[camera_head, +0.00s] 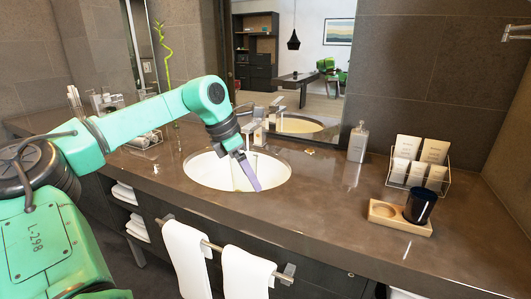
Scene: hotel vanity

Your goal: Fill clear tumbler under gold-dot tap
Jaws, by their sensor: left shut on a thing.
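My left gripper (247,168) reaches from the left over the white sink basin (210,172), its pale lavender fingers pointing down into it. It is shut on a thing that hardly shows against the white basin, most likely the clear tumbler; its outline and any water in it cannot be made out. The metal tap (258,130) stands at the basin's back edge, just behind and right of the gripper. A gold dot on the tap is too small to tell. My right gripper is not in view.
A wooden tray (424,230) at the right has an empty round recess and a dark blue tumbler (420,204). A soap bottle (358,142) and a rack of toiletries (443,184) stand behind. White towels (187,262) hang in front.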

